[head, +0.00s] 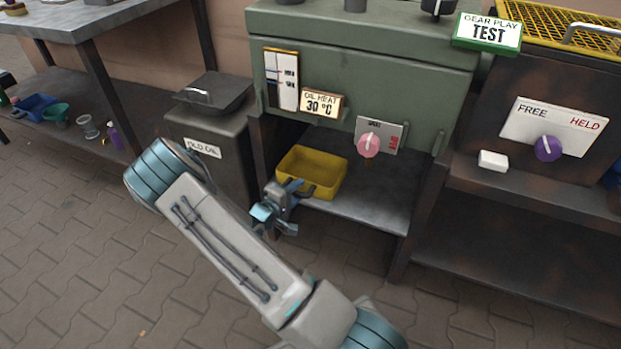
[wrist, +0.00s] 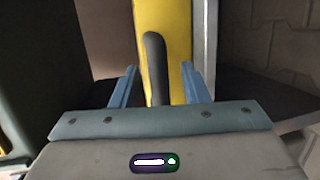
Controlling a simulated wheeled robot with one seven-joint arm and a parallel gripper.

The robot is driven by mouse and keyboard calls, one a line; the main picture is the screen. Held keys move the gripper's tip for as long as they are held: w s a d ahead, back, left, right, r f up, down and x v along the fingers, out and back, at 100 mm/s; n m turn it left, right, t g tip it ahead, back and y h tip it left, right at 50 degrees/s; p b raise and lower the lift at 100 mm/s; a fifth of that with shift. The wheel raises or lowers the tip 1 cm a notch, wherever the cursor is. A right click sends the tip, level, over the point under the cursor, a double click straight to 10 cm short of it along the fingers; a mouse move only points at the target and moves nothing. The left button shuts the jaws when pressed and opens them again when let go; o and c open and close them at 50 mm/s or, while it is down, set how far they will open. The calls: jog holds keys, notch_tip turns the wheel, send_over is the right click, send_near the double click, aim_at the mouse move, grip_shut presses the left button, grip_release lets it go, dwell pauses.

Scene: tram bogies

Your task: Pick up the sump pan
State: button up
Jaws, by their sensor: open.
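The sump pan is a yellow, open rectangular tray (head: 328,190) on the grey shelf under the green housing. In the wrist view its yellow wall (wrist: 180,30) fills the top middle, with a dark curved handle (wrist: 155,62) standing out from it. My gripper (head: 293,207) is at the pan's near left side in the head view. It is open, and in the wrist view its two blue fingers (wrist: 158,80) stand to either side of the handle, apart from each other. I cannot tell whether either finger touches it. My gripper hides part of the pan's near left corner.
The green housing (head: 365,80) overhangs the shelf (head: 375,205), with a pink knob (head: 368,145) at its front. A dark old-oil bin (head: 215,150) stands close left of the shelf. A rusty bench (head: 500,230) is on the right. The paved floor in front is clear.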

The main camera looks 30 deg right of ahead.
grip_shut()
jog(key=shift+r, duration=0.1)
